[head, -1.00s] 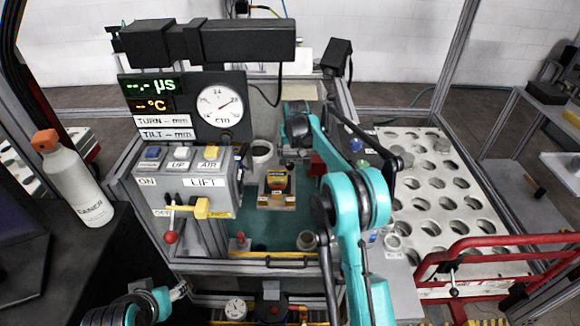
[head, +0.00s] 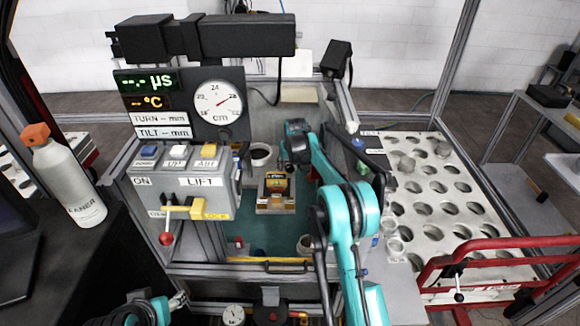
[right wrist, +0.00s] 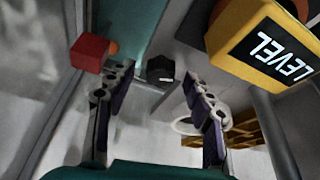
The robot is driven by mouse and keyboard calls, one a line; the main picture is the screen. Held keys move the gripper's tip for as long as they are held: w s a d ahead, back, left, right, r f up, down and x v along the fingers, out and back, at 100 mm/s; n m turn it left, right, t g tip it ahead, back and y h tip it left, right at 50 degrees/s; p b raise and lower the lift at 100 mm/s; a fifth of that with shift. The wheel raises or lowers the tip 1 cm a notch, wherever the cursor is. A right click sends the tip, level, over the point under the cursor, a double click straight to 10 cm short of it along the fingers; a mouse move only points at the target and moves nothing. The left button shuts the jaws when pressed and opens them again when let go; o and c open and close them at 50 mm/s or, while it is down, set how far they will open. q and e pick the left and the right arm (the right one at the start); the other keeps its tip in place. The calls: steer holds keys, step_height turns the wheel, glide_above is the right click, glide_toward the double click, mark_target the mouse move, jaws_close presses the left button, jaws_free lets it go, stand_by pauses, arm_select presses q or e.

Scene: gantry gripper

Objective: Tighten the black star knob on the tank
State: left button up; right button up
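A small black knob (right wrist: 160,70) shows in the right wrist view, ahead of and between the fingers of my right gripper (right wrist: 160,102). The fingers are spread wide, with clear space between them, and no contact with the knob shows. In the head view my right arm reaches over the tank area (head: 262,228), and I cannot make out the knob there. My left gripper (head: 178,301) is low at the bottom left of the head view, away from the tank; its fingers are too small to read.
A yellow LEVEL box (right wrist: 262,45) stands close right of my right gripper, and a red block (right wrist: 90,52) is near its left finger. The LIFT panel (head: 185,190) with its lever stands left. A holed white rack (head: 440,200) and red rail (head: 500,243) lie right.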

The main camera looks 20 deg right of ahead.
steer(key=c, duration=1)
steer(key=shift+a+r+m+h+p, duration=0.15)
steer(key=shift+m+h+p, duration=0.25)
steer(key=shift+m+p, duration=0.6)
steer(key=shift+c, duration=0.2)
steer(key=shift+o, duration=0.2)
steer(key=shift+m+g+h, duration=0.3)
steer(key=shift+m+h, duration=0.2)
steer(key=shift+m, duration=0.9)
steer(key=o, duration=1.1)
steer(key=v, duration=1.1)
steer(key=shift+s+r, duration=0.15)
steer(key=shift+r, duration=0.2)
